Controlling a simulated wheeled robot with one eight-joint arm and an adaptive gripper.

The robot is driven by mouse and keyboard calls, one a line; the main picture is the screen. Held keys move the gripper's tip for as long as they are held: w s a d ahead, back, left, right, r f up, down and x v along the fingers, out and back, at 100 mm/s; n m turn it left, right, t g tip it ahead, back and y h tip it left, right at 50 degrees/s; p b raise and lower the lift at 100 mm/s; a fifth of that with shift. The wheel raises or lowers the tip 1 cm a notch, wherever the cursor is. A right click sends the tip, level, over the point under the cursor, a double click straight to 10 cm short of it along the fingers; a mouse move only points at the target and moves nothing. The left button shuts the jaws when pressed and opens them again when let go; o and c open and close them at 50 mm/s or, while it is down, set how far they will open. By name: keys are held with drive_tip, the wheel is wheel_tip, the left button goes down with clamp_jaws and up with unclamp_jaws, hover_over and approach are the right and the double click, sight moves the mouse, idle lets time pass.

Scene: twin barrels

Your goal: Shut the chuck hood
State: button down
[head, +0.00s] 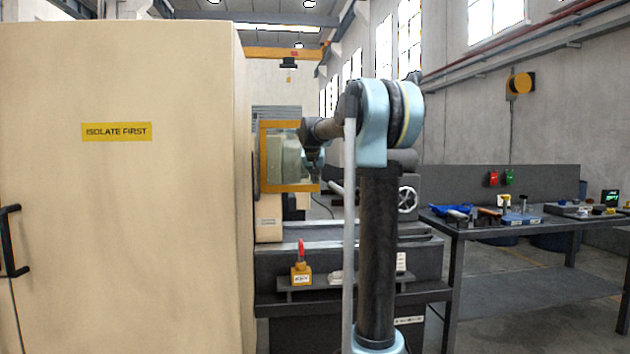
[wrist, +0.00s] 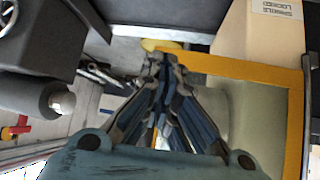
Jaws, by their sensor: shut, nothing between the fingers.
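The chuck hood (head: 263,158) is a yellow-orange frame around a see-through panel, beside the cream headstock in the head view. A pale round form shows through the panel. In the wrist view the hood's yellow frame (wrist: 240,66) crosses the upper right and turns down the right side. My gripper (wrist: 163,60) is shut and empty, its fingertips just below the rounded yellow end of the frame's upper bar. I cannot tell whether they touch it. In the head view my gripper (head: 315,168) is small and partly hidden at the hood's right edge.
A big cream cabinet (head: 120,220) with a black handle fills the left. The lathe has a handwheel (head: 407,200) and a yellow block with a red lever (head: 301,270) at its front. A workbench with tools (head: 520,219) stands right, with open floor before it.

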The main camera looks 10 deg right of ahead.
drive_tip(key=shift+w, duration=0.1)
idle(0.3)
drive_tip(key=shift+w+d+r, duration=0.1)
drive_tip(key=shift+w+d, duration=0.1)
drive_tip(key=shift+w, duration=0.25)
drive_tip(key=shift+w+d, duration=0.2)
drive_tip(key=shift+w, duration=0.25)
drive_tip(key=s+a+r, duration=0.2)
drive_tip(key=s+r, duration=0.4)
drive_tip(key=s, duration=0.6)
drive_tip(key=s+d+f+n+g+y, duration=0.1)
drive_tip(key=s+f+g, duration=0.6)
drive_tip(key=s+f, duration=3.7)
drive_tip(key=shift+s+d+f+n+y, duration=0.2)
drive_tip(key=shift+s+n+y, duration=0.5)
drive_tip(key=shift+s+n, duration=0.3)
